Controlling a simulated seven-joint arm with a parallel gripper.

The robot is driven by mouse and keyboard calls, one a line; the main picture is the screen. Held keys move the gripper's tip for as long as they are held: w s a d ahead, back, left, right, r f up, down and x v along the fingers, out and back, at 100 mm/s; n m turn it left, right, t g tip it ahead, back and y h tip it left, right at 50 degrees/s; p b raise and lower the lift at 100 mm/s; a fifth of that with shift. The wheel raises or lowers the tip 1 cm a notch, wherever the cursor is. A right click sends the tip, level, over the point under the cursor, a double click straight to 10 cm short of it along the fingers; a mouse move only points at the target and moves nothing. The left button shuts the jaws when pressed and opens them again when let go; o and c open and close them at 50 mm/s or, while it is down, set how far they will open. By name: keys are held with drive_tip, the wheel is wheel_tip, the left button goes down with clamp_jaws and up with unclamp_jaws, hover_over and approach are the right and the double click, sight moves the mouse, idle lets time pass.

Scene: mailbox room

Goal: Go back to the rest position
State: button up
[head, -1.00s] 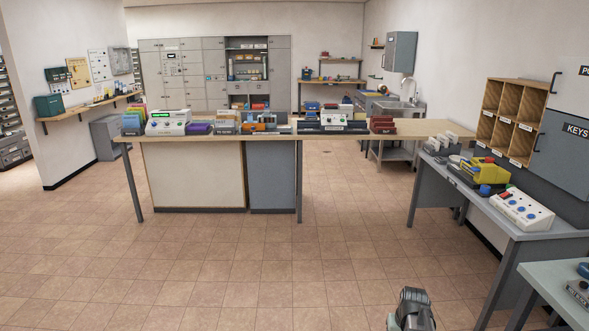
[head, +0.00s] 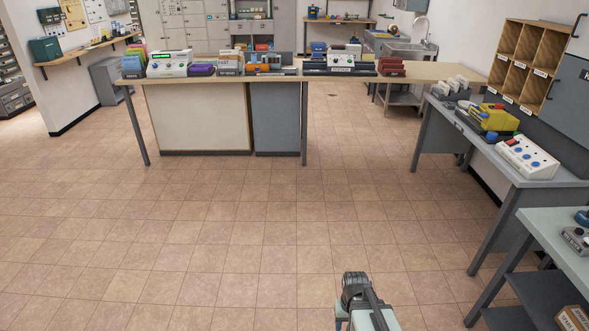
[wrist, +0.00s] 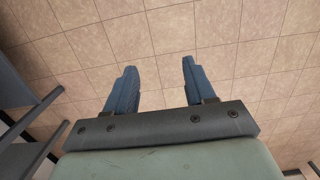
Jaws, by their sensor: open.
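My gripper (wrist: 158,88) shows in the wrist view with its two blue-grey fingers spread apart. Nothing is between them, and only tiled floor lies beyond. In the head view, part of my arm shows at the bottom, right of centre, over open floor. The fingers cannot be made out there. My arm is well apart from the tables.
A long wooden counter (head: 345,72) with devices and trays stands ahead. A grey desk (head: 540,172) at the right holds a yellow device (head: 494,118) and a white button box (head: 527,157). A pale table (head: 555,232) stands at the lower right. The middle floor (head: 230,220) is clear.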

drive_tip(key=s+f+g, duration=0.3)
drive_tip(key=s+f, duration=0.5)
drive_tip(key=s, duration=0.5)
drive_tip(key=s+f+g, duration=0.2)
drive_tip(key=s+f, duration=0.6)
drive_tip(key=s, duration=0.4)
drive_tip(key=shift+s+g, duration=0.4)
